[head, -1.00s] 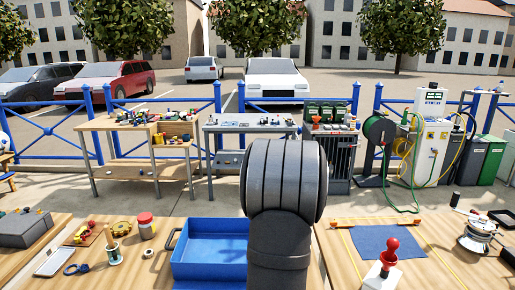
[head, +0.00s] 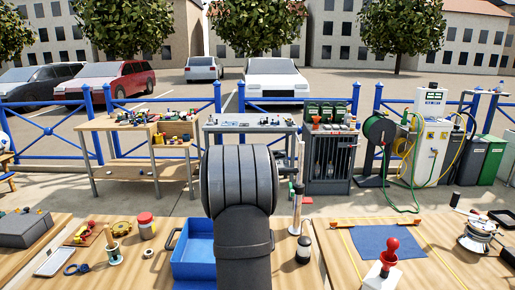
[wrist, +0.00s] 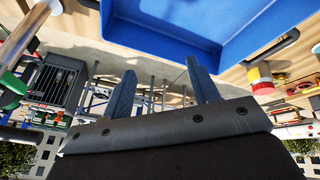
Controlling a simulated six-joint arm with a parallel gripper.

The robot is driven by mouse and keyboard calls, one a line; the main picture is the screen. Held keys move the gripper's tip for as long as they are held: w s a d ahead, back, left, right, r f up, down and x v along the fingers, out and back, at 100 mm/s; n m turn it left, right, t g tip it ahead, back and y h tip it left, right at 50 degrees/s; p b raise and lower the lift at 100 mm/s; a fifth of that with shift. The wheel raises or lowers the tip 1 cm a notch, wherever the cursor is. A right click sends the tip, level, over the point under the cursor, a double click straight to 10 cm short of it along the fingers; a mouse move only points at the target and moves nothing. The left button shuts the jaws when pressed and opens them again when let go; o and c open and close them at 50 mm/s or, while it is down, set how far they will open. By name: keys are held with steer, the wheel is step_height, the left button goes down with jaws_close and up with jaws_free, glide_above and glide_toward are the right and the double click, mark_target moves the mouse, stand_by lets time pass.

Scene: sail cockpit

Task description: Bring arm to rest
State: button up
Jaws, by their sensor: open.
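My gripper (wrist: 162,90) shows in the wrist view with its two dark blue fingers spread apart and nothing between them. In the head view my own dark arm link stands in the middle and hides the gripper. A blue tray (head: 192,250) sits on the wooden table, just left of and partly behind my arm; it also shows at the top of the wrist view (wrist: 215,50). The gripper is apart from the tray.
A red-knobbed joystick (head: 383,268) and a blue mat (head: 378,240) lie at right, with a winch (head: 477,236) beyond. A slim upright tool (head: 297,208) and a dark-topped bottle (head: 303,248) stand right of my arm. A red-lidded jar (head: 146,225) stands at left.

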steer(key=shift+n, duration=0.4)
steer(key=shift+a+f, duration=0.15)
steer(key=shift+a, duration=0.85)
steer(key=shift+a+f, duration=0.15)
steer(key=shift+a, duration=0.85)
steer(key=shift+o, duration=0.3)
